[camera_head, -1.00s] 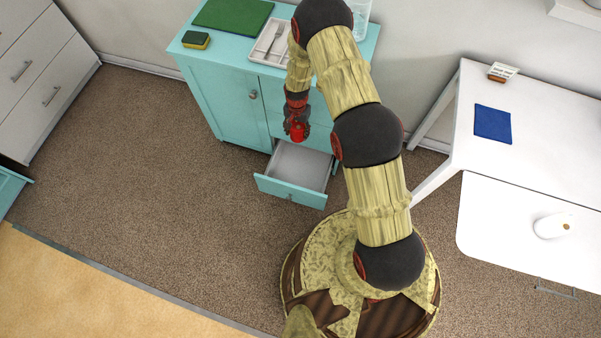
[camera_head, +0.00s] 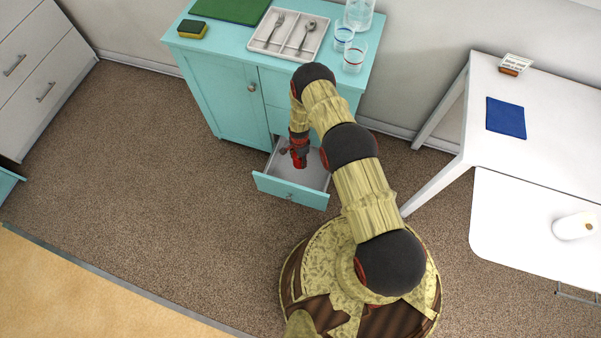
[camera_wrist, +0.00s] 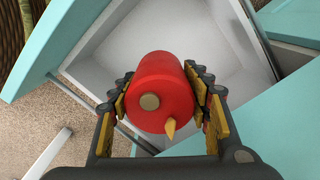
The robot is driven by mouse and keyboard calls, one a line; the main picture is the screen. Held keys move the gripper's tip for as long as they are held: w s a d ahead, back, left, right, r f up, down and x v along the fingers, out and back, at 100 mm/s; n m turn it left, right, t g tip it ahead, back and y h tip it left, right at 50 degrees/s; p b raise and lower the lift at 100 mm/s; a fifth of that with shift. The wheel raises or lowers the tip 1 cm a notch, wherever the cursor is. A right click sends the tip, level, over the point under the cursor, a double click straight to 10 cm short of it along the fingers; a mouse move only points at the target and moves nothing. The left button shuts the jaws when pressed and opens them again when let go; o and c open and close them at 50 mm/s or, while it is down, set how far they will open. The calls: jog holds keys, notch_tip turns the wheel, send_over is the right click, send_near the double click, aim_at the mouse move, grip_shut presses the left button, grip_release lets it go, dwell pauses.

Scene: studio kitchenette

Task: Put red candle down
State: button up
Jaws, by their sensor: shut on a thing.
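The red candle (camera_wrist: 160,84) is between the fingers of my gripper (camera_wrist: 163,105) in the wrist view, with a yellow tip and a round tan spot showing. My gripper is shut on it. In the head view my gripper (camera_head: 300,163) and the candle are small, over the open drawer (camera_head: 291,191) of the teal cabinet. The drawer's pale inside (camera_wrist: 205,45) lies beyond the candle in the wrist view and looks empty where it shows. I cannot tell whether the candle touches the drawer floor.
The teal cabinet (camera_head: 225,95) bears a cutlery tray (camera_head: 262,43), a sponge (camera_head: 192,29), a green board (camera_head: 230,8), glasses (camera_head: 355,57) and a clear jug (camera_head: 358,13). A white table (camera_head: 540,115) with a blue mat (camera_head: 506,118) stands at right. Carpet is clear at left.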

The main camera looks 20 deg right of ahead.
notch_tip(320, 180, down, 15)
jog(key=b, duration=0.5)
jog(key=shift+f, duration=0.1)
jog(key=shift+f, duration=0.15)
jog(key=o, duration=1.4)
notch_tip(320, 180, up, 12)
jog(key=p, duration=0.4)
jog(key=shift+r, duration=0.25)
